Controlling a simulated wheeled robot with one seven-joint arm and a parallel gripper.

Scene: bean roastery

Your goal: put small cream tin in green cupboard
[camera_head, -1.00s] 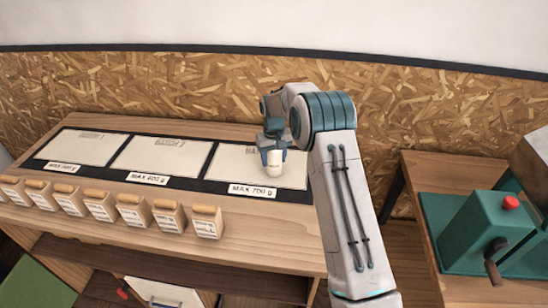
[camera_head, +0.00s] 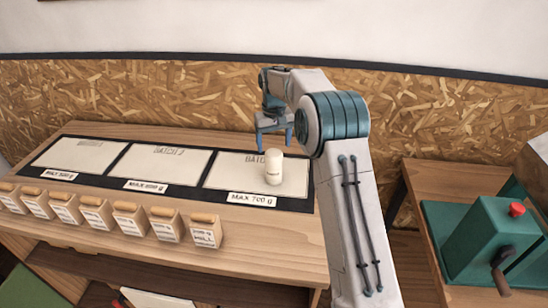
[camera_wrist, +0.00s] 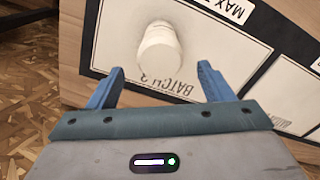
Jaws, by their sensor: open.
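The small cream tin (camera_head: 274,168) stands upright on the right-hand white pad (camera_head: 230,172), the one labelled MAX 700 g. It also shows in the wrist view (camera_wrist: 158,48), just beyond my fingertips and roughly centred between them. My gripper (camera_head: 274,142) is open and empty, a little above and behind the tin in the head view. Both blue fingers show apart in the wrist view (camera_wrist: 159,76), with nothing between them. A green panel (camera_head: 18,287) is cut off at the lower left; I cannot tell whether it is the green cupboard.
Two more pads (camera_head: 152,166) lie to the left on the wooden counter. Several small labelled blocks (camera_head: 129,217) stand along its front left edge. A shelf (camera_head: 110,265) runs below. A teal machine with a red knob (camera_head: 490,240) stands on a separate table at right.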

